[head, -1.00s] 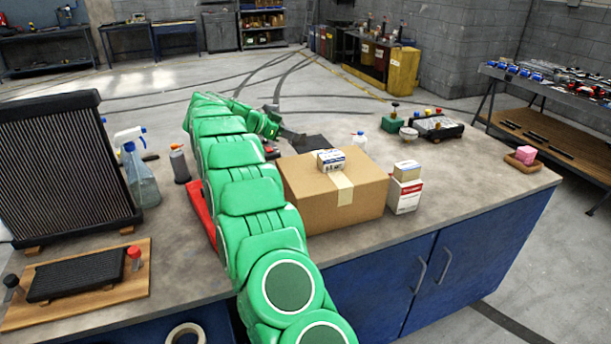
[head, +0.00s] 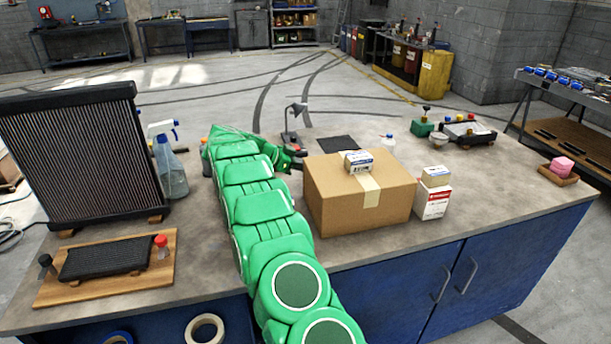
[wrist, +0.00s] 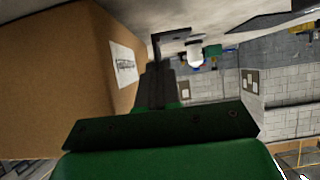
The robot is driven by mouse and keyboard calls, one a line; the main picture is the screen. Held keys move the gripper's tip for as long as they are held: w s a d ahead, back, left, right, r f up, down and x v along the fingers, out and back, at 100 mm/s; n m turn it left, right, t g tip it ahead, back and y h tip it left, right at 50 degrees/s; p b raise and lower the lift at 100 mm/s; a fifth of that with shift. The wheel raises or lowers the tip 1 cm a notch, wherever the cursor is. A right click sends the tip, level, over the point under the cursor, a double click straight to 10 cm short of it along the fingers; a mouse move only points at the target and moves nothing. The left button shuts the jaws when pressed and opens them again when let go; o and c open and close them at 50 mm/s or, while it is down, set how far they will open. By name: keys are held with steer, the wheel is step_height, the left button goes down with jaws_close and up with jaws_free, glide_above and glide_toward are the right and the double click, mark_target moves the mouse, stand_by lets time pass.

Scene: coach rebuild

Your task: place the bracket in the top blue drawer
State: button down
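My green arm reaches over the workbench, and my gripper (head: 296,150) is small and partly hidden behind the arm, left of the cardboard box. In the wrist view, its dark plate crosses the bottom and dark narrow parts (wrist: 158,88) reach up from it beside the box. I cannot tell whether they are open or shut, or whether they hold anything. I cannot clearly pick out the bracket. Blue cabinet fronts (head: 440,285) with upright handles show under the bench; I cannot make out a top blue drawer.
A spray bottle (head: 170,168) and a radiator (head: 75,160) stand left. A grey angled stand (head: 291,125) is behind.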

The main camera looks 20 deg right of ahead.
steer(key=shift+f, duration=1.65)
steer(key=shift+f, duration=0.1)
steer(key=c, duration=1.3)
jaws_free()
steer(key=shift+c, duration=0.2)
steer(key=v, duration=1.2)
